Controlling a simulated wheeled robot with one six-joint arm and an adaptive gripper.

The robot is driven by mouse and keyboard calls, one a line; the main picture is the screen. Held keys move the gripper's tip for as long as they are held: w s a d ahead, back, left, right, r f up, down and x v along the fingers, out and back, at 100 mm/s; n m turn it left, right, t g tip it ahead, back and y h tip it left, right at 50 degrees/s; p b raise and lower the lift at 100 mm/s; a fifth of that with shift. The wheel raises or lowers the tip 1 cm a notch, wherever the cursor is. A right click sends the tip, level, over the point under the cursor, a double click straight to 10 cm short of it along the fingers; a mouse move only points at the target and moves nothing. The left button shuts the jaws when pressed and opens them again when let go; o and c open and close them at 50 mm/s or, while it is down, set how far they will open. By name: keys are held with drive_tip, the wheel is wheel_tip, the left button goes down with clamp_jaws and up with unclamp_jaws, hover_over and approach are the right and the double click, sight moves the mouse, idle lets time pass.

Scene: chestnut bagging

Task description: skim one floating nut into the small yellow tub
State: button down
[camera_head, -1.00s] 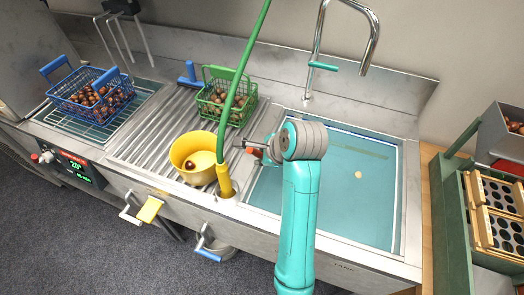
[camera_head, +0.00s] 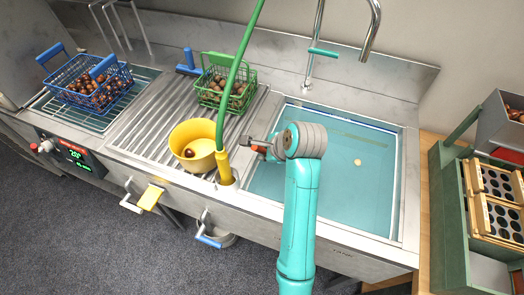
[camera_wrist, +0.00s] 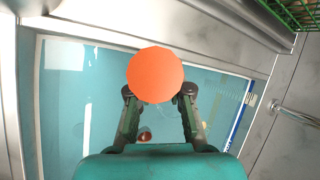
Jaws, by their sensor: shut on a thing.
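The small yellow tub (camera_head: 207,162) stands on the ribbed drainboard, with a brown nut (camera_head: 189,153) inside. My gripper (camera_head: 262,147) is over the left edge of the water basin, right of the tub. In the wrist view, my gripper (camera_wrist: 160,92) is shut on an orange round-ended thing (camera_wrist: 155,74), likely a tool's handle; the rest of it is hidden. A small brown nut-like thing (camera_wrist: 145,135) shows between the fingers, over the water; I cannot tell whether it floats. A pale round thing (camera_head: 357,163) is in the basin's right part (camera_head: 340,200).
A green hose with a yellow nozzle (camera_head: 224,165) stands between tub and basin. A green basket (camera_head: 245,100) and a blue basket (camera_head: 75,97), both with nuts, stand behind and left. A tap (camera_head: 318,50) rises behind the basin. A wooden rack (camera_head: 470,200) is at right.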

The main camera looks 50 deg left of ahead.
drive_tip(key=w+d, duration=0.2)
drive_tip(key=w, duration=0.5)
wheel_tip(320, 180, up, 13)
drive_tip(key=shift+a+f, duration=0.15)
drive_tip(key=shift+f, duration=0.05)
idle(2.0)
